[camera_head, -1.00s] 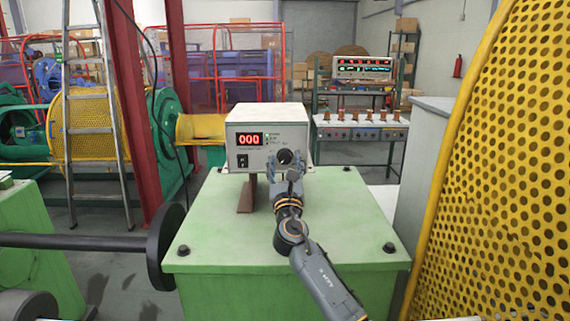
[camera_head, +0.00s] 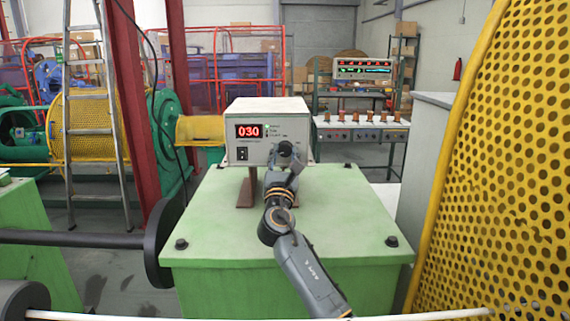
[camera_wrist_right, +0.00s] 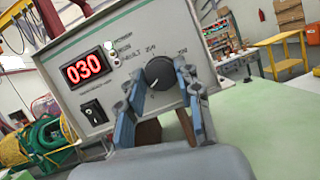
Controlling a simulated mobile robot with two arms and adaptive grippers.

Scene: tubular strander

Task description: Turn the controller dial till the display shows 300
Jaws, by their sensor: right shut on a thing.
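The controller (camera_head: 262,113) is a pale box on brown feet on the green cabinet. Its red display (camera_head: 248,131) reads 030, and it also reads 030 in the right wrist view (camera_wrist_right: 84,68). The black dial (camera_wrist_right: 159,73) is on the front panel, to the right of the display. My right gripper (camera_head: 287,157) reaches up to the dial from the front. In the right wrist view its two fingers (camera_wrist_right: 157,80) stand on either side of the dial, shut on it. The wrist view is tilted. My left gripper is not in view.
The green cabinet top (camera_head: 330,215) is clear around the controller, with bolts at its corners. A yellow perforated guard (camera_head: 500,170) rises at the right. A black disc on a shaft (camera_head: 165,243) is at the left. A power switch (camera_wrist_right: 94,111) sits below the display.

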